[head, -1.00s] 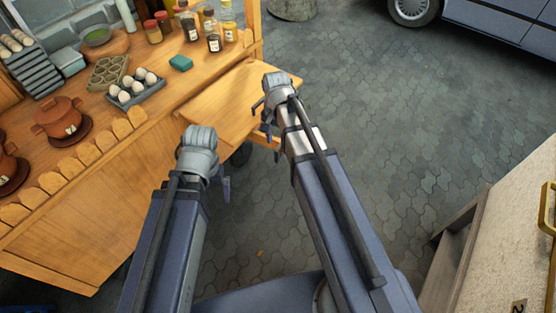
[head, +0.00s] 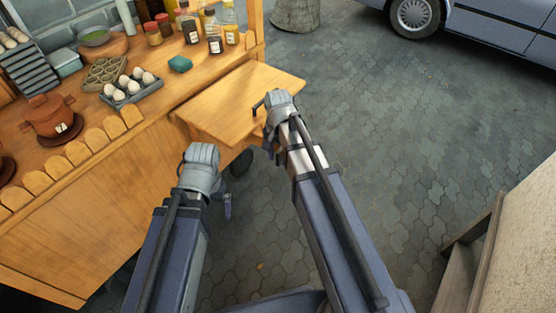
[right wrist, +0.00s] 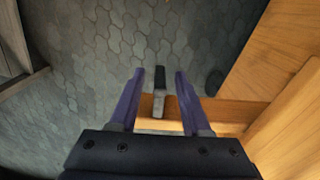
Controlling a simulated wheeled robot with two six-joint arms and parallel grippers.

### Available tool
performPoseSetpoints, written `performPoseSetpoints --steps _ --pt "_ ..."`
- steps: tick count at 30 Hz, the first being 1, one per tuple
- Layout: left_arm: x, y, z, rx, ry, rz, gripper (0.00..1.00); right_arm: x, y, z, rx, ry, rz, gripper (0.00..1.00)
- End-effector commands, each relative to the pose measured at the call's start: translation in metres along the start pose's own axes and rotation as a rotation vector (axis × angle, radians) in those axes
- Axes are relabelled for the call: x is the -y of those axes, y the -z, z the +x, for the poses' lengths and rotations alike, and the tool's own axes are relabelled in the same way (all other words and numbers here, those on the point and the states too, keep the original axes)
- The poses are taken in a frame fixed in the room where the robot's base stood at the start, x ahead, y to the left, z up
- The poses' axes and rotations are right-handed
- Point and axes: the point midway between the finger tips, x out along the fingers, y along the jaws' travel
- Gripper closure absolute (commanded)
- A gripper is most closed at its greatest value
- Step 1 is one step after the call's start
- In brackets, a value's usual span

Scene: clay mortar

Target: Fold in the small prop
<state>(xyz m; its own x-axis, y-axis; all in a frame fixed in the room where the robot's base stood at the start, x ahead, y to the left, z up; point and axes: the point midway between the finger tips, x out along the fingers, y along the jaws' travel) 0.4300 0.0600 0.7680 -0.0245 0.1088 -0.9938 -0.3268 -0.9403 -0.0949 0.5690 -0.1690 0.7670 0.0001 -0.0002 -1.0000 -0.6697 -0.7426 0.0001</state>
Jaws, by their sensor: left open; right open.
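The small prop shows in the right wrist view as a wooden bar (right wrist: 232,112) under the flap, with a grey upright tab (right wrist: 158,94) at its end. The tab lies between the two purple fingers of my right gripper (right wrist: 158,88), which is open with a gap on both sides. The wooden flap (head: 240,95) sticks out level from the end of the cart in the head view. My right gripper (head: 264,128) is at its near edge there and hides the prop. My left gripper (head: 227,205) hangs open and empty beside the cart, nearer to me.
The cart top (head: 95,125) holds a clay pot (head: 47,118), an egg tray (head: 133,92), a green sponge (head: 180,64) and several bottles. A car (head: 490,22) is at the back. The paving between is clear.

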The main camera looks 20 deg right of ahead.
Motion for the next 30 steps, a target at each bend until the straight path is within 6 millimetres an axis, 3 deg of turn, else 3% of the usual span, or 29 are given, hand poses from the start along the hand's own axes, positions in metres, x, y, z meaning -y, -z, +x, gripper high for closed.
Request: performPoseSetpoints --steps 6,18,30 --pt "0.0001 -0.0001 -0.0008 0.000 0.000 0.000 0.00 0.0000 0.0000 -0.0008 0.000 0.000 0.000 0.55" --pt "0.0001 -0.0001 -0.0007 0.000 0.000 0.000 0.00 0.0000 0.0000 -0.0007 0.000 0.000 0.000 1.00" --pt "0.0001 0.0000 -0.0007 0.000 0.000 0.000 0.00 0.0000 0.0000 -0.0007 0.000 0.000 0.000 1.00"
